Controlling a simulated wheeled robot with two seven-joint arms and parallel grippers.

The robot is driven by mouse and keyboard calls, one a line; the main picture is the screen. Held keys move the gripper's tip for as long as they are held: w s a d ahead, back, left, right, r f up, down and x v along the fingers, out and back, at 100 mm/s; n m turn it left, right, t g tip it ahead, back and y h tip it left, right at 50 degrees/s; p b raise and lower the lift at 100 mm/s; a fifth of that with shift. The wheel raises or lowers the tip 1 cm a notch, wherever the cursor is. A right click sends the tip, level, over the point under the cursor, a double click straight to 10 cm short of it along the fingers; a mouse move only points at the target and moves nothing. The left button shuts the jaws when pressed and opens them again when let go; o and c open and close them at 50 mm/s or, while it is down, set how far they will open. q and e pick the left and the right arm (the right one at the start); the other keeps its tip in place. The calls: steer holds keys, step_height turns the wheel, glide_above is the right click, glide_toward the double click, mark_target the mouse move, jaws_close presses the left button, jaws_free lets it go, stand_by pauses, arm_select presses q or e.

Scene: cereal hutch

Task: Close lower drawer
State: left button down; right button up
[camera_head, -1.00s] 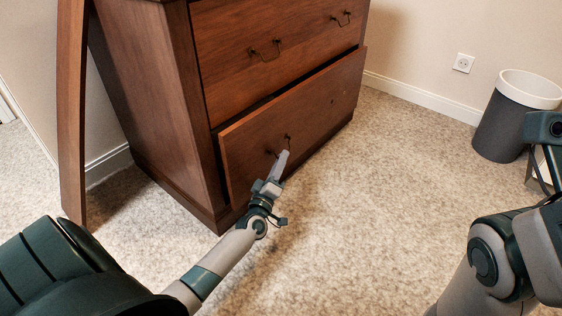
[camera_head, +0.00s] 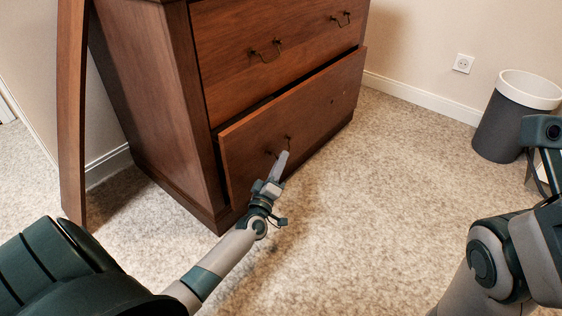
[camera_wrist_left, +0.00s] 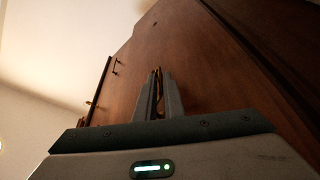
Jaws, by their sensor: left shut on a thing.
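The brown wooden hutch has a lower drawer (camera_head: 310,122) that stands partly open, with a dark gap along its top edge. Its left end sticks out past the cabinet frame. My left gripper (camera_head: 282,158) is at the left part of the drawer front, shut on the drawer's left handle (camera_head: 270,155). In the left wrist view the fingers (camera_wrist_left: 158,95) are close together around the brass-coloured handle (camera_wrist_left: 157,82), against the drawer front. The upper drawer (camera_head: 285,40) is shut and has two dark handles. The right gripper is out of frame; only part of my right arm shows.
A grey bin with a white rim (camera_head: 512,115) stands at the right by the wall. The carpet (camera_head: 350,220) before the drawer is clear.

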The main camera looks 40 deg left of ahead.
mark_target(271, 158)
arm_select(q)
steer(key=shift+f, duration=0.1)
stand_by(0.4)
steer(key=a, duration=0.4)
steer(key=shift+w+f+b, duration=0.1)
steer(key=shift+b, duration=0.25)
steer(key=shift+a, duration=0.35)
steer(key=c, duration=1.9)
jaws_free()
steer(key=shift+a, duration=0.1)
